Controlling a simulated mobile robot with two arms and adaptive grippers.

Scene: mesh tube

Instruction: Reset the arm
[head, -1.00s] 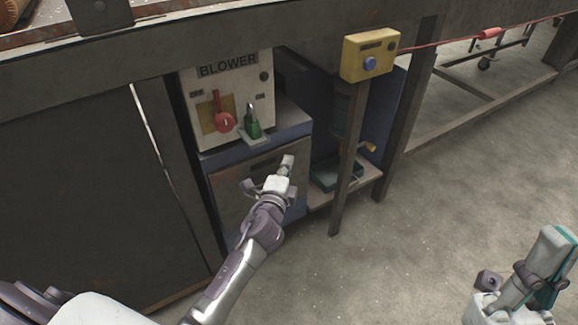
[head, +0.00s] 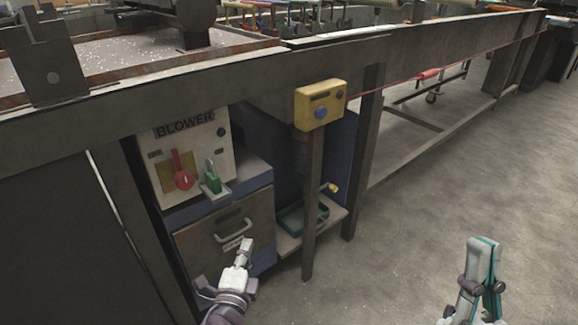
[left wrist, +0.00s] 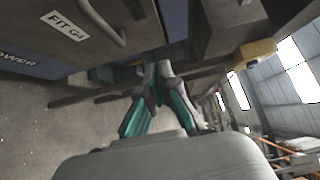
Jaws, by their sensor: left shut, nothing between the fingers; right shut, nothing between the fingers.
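My left gripper (head: 246,242) is in the lower middle of the head view, in front of the cabinet drawer (head: 205,243). It is shut and empty. Its fingertips appear just below the drawer's handle (head: 234,232); I cannot tell how far off they are in depth. In the left wrist view its fingers (left wrist: 158,70) come together with nothing between them. My right gripper (head: 484,242) is at the lower right over bare floor, pointing up, shut and empty.
A yellow button box (head: 320,101) hangs on the table frame (head: 250,80). A post (head: 312,200) stands right of the cabinet. The floor at right is clear.

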